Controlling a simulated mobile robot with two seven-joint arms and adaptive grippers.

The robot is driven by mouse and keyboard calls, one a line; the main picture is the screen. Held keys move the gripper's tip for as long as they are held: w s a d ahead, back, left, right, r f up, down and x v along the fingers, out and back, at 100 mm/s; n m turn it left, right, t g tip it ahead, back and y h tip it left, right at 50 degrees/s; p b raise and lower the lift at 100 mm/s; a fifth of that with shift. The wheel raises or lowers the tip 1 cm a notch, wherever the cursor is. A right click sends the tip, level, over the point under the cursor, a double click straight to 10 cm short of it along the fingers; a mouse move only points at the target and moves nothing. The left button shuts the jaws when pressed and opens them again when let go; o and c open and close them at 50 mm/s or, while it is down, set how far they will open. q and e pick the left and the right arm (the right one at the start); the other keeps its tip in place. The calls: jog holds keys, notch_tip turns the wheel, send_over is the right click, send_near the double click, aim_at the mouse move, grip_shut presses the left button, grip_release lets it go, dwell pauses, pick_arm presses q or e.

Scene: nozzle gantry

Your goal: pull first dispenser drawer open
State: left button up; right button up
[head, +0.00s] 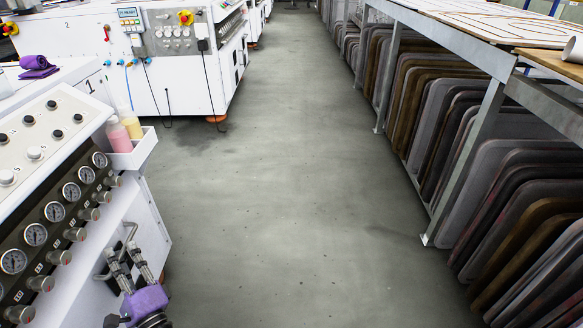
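A white machine front (140,205) stands at the lower left, with a grey bar handle (131,231) on it that I take to be a drawer handle. The drawer's edges cannot be made out, and it does not stand out visibly from the front. My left gripper (121,248), purple with grey fingers, is at this handle. Its two fingers are apart and hide part of the bar; contact cannot be told. It holds nothing that I can see. My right gripper is not in view.
Above the handle are gauges (53,211), several knobs and a white holder (142,151) with a pink and a yellow bottle. More white machines (76,37) stand behind. A metal rack (482,125) with dark panels lines the right. The grey floor (285,180) between is clear.

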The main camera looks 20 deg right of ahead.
pick_arm(q)
jog(key=shift+w+a+r, duration=0.1)
jog(key=shift+w+r, duration=0.05)
jog(key=shift+w, duration=0.2)
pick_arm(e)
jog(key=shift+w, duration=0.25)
pick_arm(q)
grip_shut()
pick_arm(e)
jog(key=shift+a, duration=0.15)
